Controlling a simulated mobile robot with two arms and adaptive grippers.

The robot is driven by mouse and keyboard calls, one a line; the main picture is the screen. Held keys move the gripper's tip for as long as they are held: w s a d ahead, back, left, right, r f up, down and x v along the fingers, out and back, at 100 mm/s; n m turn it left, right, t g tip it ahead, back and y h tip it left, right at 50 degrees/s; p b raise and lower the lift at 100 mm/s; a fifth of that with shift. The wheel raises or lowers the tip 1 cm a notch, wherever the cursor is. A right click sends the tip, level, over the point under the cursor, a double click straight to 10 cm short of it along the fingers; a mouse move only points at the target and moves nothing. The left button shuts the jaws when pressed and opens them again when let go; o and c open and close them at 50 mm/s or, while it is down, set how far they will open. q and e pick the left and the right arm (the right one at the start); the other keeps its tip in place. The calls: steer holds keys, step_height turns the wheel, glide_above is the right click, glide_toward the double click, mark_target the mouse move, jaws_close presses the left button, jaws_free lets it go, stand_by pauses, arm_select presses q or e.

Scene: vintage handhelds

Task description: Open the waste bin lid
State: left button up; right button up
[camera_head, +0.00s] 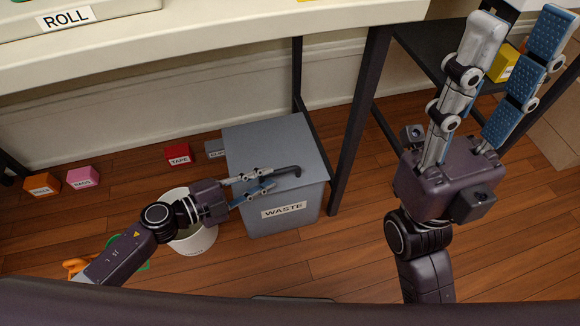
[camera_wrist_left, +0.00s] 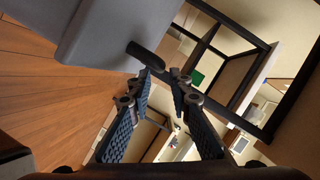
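The waste bin (camera_head: 275,205) is a grey box on the floor under the bench, with a white WASTE label on its front. Its flat grey lid (camera_head: 270,138) looks closed. A dark bar handle (camera_head: 288,171) sticks out at the lid's front edge; it also shows in the left wrist view (camera_wrist_left: 146,56). My left gripper (camera_head: 270,180) is at the handle, its fingers apart with a gap between the tips. In the left wrist view the tips (camera_wrist_left: 163,76) are close to the handle; contact cannot be told. My right gripper (camera_head: 520,28) is open and empty, raised at the right.
A white bucket (camera_head: 194,238) stands left of the bin, under my left wrist. A dark bench leg (camera_head: 358,120) rises close at the bin's right. A red TAPE box (camera_head: 178,154) and pink box (camera_head: 83,177) lie on the floor. The bench top (camera_head: 230,40) overhangs behind.

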mark_target(276, 174)
arm_select(q)
steer(key=b+x, duration=0.1)
steer(key=x, duration=0.5)
steer(key=shift+w+d, duration=0.15)
jaws_close()
